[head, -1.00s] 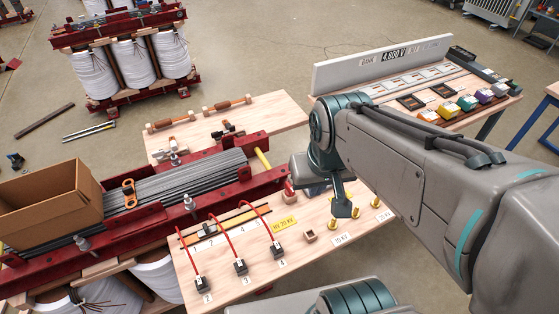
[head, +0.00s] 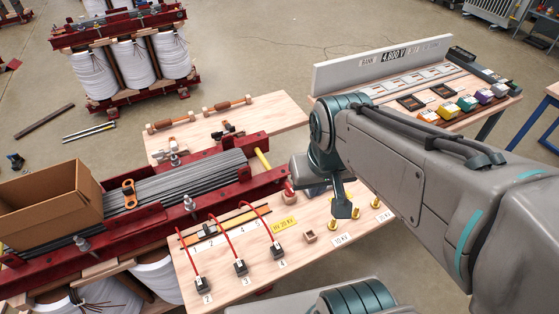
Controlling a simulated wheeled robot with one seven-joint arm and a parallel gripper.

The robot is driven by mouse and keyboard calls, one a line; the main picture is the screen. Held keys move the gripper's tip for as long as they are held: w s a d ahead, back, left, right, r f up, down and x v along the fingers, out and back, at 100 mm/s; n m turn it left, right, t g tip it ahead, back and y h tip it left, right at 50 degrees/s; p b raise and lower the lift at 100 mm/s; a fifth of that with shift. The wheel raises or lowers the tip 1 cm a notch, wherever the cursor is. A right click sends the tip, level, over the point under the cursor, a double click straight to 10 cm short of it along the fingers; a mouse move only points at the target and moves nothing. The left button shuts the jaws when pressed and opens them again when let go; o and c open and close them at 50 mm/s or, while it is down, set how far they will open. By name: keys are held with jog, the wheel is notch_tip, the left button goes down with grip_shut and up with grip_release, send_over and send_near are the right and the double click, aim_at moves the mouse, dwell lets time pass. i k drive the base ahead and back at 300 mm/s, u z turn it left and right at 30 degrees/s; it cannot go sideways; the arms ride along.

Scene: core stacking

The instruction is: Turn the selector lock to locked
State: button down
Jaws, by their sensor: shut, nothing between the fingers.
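My gripper (head: 342,208) points down over the right part of the wooden board (head: 234,284), its dark fingers together and nothing seen between them. A red piece (head: 288,195) stands on the board left of my gripper, close below my wrist. It may be the selector lock, but it is small and partly hidden, so I cannot tell its position. A yellow-edged selector strip (head: 249,215) with a dark slider (head: 207,232) and number labels lies further left. My gripper is apart from the strip.
Red leads run to black numbered blocks (head: 240,267). A small wooden cup (head: 310,237) and brass posts (head: 334,225) stand near my gripper. A red-framed core (head: 262,185) with a cardboard box (head: 45,205) lies left. A panel table (head: 470,85) stands behind right.

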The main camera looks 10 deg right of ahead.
aim_at(289, 192)
jog(key=u, duration=2.2)
jog(key=k, duration=1.4)
jog(key=z, duration=1.65)
jog(key=i, duration=0.5)
jog(key=z, duration=0.05)
